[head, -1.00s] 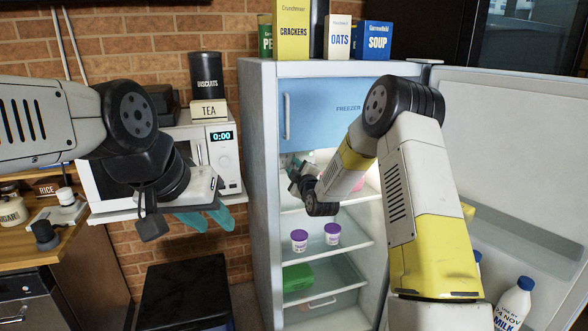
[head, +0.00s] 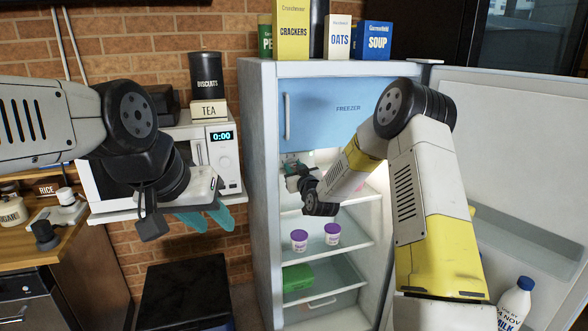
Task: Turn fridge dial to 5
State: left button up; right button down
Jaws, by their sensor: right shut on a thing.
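The fridge (head: 262,190) stands open, its door swung to the right. My right arm reaches inside below the blue freezer flap (head: 335,105). My right gripper (head: 290,168) is at the upper left inside wall, shut on the fridge dial. The gripper and wrist hide the dial, so its number and pointer cannot be read.
Purple-lidded tubs (head: 299,240) and a green box (head: 297,277) sit on the fridge shelves below my right wrist. A milk bottle (head: 513,303) stands in the door. The microwave (head: 222,160) is left of the fridge.

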jog(key=m, duration=0.4)
jog(key=shift+m, duration=2.1)
jog(key=c, duration=1.1)
grip_release()
jog(key=shift+o, duration=0.2)
jog(key=v, duration=0.8)
